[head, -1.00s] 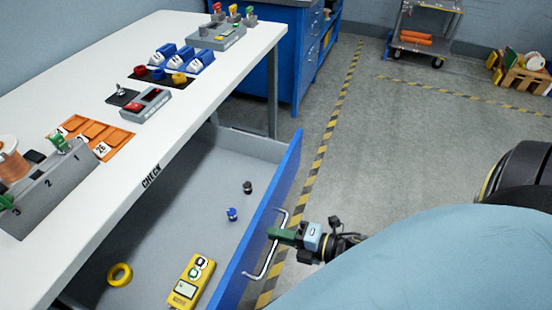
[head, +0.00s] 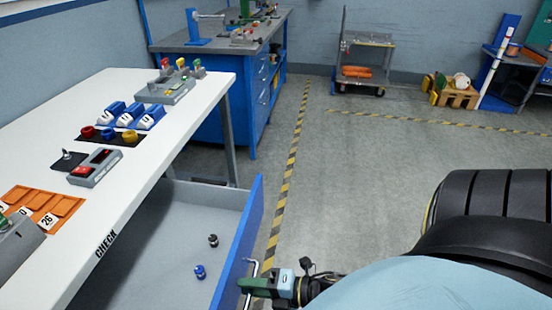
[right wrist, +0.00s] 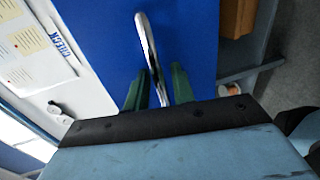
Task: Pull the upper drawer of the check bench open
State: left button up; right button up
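The check bench (head: 130,190) has a white top and a "CHECK" label on its front edge. Its upper drawer (head: 215,197) stands far out from under the top, with a grey inside and a blue front (head: 240,240). The silver bar handle (head: 251,270) is on that front and also shows in the right wrist view (right wrist: 147,45). My right gripper (head: 250,286) is at the handle. In the right wrist view its green fingers (right wrist: 158,88) stand apart, one on each side of the bar, with slim gaps visible. My left gripper is not in view.
A black knob (head: 213,240) and a blue knob (head: 200,271) lie in the drawer. A blue workbench (head: 235,95) stands behind the check bench. A cart (head: 362,65) stands by the back wall.

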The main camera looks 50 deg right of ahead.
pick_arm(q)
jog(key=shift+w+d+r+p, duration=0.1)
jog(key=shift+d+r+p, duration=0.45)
pick_arm(e)
jog(key=v, duration=1.3)
jog(key=shift+s, duration=0.2)
jog(key=shift+d, duration=0.15)
jog(key=s+d+f+m+g+h, duration=0.15)
jog(key=f+m+h, duration=0.35)
jog(key=f, duration=0.5)
jog(key=s+d+f+m+g+h, duration=0.1)
jog(key=d+f+m+g+h, duration=0.15)
jog(key=f+m, duration=0.6)
jog(key=s+a+f+m+g, duration=0.3)
jog(key=s+f, duration=0.3)
jog(key=f, duration=0.2)
jog(key=s+a+f+m+g, duration=0.4)
jog(key=s+f, duration=0.3)
jog(key=f, duration=0.2)
jog(key=shift+s+a+f+m+g+h, duration=0.2)
jog(key=shift+f+m+g+h, duration=0.2)
jog(key=shift+m+g, duration=0.25)
